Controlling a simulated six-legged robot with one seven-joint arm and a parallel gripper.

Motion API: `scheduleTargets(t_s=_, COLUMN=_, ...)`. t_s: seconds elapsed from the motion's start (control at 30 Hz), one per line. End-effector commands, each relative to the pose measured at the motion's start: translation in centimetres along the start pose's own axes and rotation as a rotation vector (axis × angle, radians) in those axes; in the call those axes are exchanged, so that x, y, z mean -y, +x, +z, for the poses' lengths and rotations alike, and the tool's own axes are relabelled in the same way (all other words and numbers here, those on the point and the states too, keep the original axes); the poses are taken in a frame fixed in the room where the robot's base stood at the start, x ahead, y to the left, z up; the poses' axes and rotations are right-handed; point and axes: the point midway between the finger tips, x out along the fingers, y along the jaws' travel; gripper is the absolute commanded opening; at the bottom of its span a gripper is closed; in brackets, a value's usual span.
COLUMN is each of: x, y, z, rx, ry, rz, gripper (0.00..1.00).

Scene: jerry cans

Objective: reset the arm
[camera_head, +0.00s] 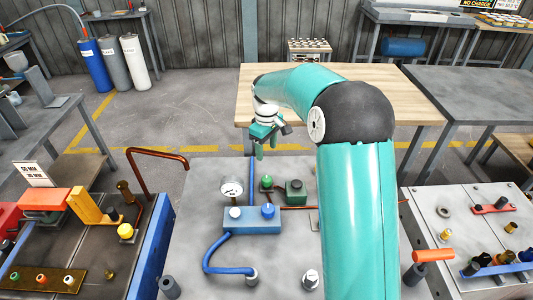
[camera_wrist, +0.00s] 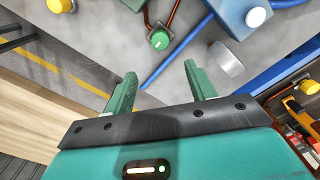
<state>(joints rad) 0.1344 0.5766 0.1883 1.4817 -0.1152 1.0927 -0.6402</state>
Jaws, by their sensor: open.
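My arm rises through the right middle of the head view and bends over toward the left. My gripper (camera_head: 264,148) hangs from its end above the far edge of the grey workbench. In the wrist view the two green fingers of my gripper (camera_wrist: 163,88) are spread apart with nothing between them. The grey bench top (camera_wrist: 100,32) shows beyond the fingers. A green round knob (camera_wrist: 159,40) and a blue pipe lie beyond and between the fingertips. I cannot tell how far above the bench the fingers are.
The grey bench (camera_head: 190,215) carries a gauge (camera_head: 232,188), a blue valve box (camera_head: 252,220) and a curved blue pipe (camera_head: 210,255). A wooden table (camera_head: 420,110) stands behind it. Cluttered benches flank it left (camera_head: 80,240) and right (camera_head: 430,205). Open floor lies at back left.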

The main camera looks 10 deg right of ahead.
Motion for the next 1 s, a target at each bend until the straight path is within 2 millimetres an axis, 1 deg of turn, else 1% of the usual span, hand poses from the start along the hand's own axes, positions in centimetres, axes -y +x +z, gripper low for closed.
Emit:
scheduleTargets(t_s=0.37, x=0.0, y=0.0, z=0.0, rx=0.0, ry=0.0, rz=0.0, gripper=0.55)
scheduleTargets(t_s=0.47, x=0.2, y=-0.5, z=0.2, rx=-0.002, ry=0.006, rz=0.005, gripper=0.55)
scheduleTargets(t_s=0.57, x=0.9, y=-1.9, z=0.8, rx=-0.011, ry=0.026, rz=0.021, gripper=0.55)
scheduleTargets(t_s=0.67, x=2.0, y=-4.3, z=2.0, rx=-0.027, ry=0.061, rz=0.047, gripper=0.55)
scheduleTargets(t_s=0.8, x=4.0, y=-7.6, z=4.1, rx=-0.058, ry=0.123, rz=0.085, gripper=0.55)
scheduleTargets(t_s=1.0, x=7.1, y=-11.4, z=7.5, rx=-0.108, ry=0.218, rz=0.129, gripper=0.55)
